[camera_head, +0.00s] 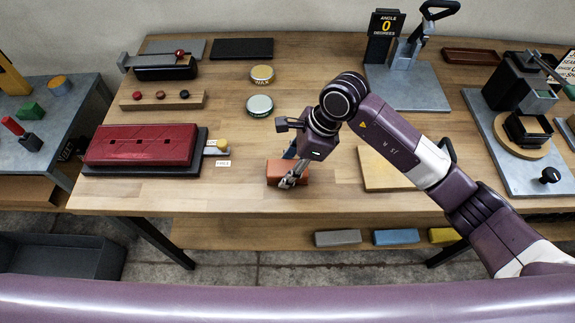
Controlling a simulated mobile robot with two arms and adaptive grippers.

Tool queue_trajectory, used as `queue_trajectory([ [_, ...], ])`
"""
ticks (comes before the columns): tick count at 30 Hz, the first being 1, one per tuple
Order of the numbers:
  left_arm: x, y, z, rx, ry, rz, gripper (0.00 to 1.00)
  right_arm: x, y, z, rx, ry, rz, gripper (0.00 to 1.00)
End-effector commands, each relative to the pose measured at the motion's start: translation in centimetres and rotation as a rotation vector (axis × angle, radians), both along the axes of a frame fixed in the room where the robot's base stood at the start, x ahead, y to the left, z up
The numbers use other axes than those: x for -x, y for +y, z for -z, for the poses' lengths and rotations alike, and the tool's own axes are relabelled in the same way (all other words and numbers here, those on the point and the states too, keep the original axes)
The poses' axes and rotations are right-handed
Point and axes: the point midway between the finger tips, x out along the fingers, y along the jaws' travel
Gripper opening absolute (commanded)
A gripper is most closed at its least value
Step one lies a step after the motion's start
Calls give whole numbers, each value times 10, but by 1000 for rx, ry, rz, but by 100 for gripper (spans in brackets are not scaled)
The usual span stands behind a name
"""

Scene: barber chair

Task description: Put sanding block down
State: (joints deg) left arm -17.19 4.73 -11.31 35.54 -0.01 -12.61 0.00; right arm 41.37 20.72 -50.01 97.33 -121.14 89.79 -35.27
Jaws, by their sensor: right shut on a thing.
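The sanding block (273,171) is an orange-brown block at the middle front of the wooden table (230,190). My right gripper (291,180) comes down from above and is shut on the block, with its fingers over the block's right half. The block is at or very near the tabletop; I cannot tell whether it touches. The fingers hide part of its top and front. My left gripper is not in view.
A red padded piece on a black base (150,168) lies to the left. Two round tins (260,105) stand behind the gripper. A pale wooden board (385,175) lies to the right, partly under my arm.

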Motion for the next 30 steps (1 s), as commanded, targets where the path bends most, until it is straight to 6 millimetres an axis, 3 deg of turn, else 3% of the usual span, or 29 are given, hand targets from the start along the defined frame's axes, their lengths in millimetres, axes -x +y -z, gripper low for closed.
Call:
queue_trajectory([
  [8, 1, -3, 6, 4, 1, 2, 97, 0, 0, 4, 0, -1, -1, 20],
  [9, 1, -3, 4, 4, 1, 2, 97, 0, 0, 2, 0, -1, 0, 43],
  [13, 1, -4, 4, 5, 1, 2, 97, 0, 0, 2, 0, 0, 0, 57],
  [25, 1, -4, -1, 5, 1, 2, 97, 0, 0, -4, 0, 0, 0, 57],
  [30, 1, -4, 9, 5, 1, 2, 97, -2, -13, -30, 1, -7, 0, 57],
])
